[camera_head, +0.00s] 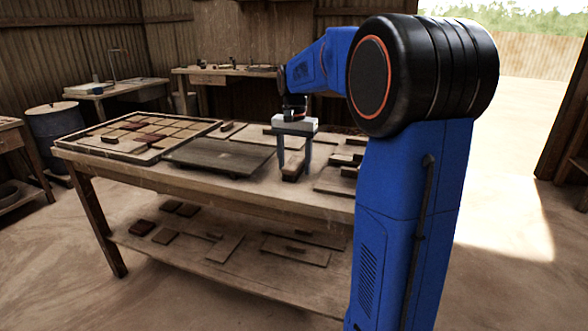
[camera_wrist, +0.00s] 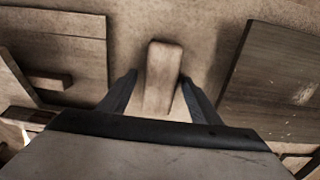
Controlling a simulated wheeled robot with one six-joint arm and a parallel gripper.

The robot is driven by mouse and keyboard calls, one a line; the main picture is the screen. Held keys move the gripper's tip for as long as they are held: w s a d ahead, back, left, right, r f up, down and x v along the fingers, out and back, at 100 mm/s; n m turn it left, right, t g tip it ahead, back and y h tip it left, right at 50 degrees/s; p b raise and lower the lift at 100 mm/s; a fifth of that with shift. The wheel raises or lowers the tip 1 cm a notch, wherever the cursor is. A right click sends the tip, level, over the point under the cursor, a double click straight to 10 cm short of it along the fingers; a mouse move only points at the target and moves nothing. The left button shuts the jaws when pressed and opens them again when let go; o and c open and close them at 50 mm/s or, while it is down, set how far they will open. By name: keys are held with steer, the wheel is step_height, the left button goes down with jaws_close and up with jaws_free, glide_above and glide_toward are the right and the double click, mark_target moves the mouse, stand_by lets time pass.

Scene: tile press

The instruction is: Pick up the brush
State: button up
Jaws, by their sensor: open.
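A small wooden block-shaped piece (camera_head: 292,172), which looks like the brush, lies on the wooden worktable (camera_head: 250,195). Its pale rounded top also shows in the wrist view (camera_wrist: 162,68); any bristles are hidden. My gripper (camera_head: 294,166) points down over it from above. In the wrist view, the two dark fingers of my gripper (camera_wrist: 159,78) are open, one on either side of the brush, with a narrow gap visible at each side.
A tray of tiles (camera_head: 125,150) stands at the table's left, with a dark flat board (camera_head: 215,158) beside it. Wooden boards with handles (camera_wrist: 70,50) lie around the brush, and a dark board (camera_wrist: 270,75) lies to its right in the wrist view.

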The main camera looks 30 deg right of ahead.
mark_target(295, 161)
steer(key=c, duration=1.3)
step_height(295, 161, up, 10)
steer(key=shift+r, duration=0.1)
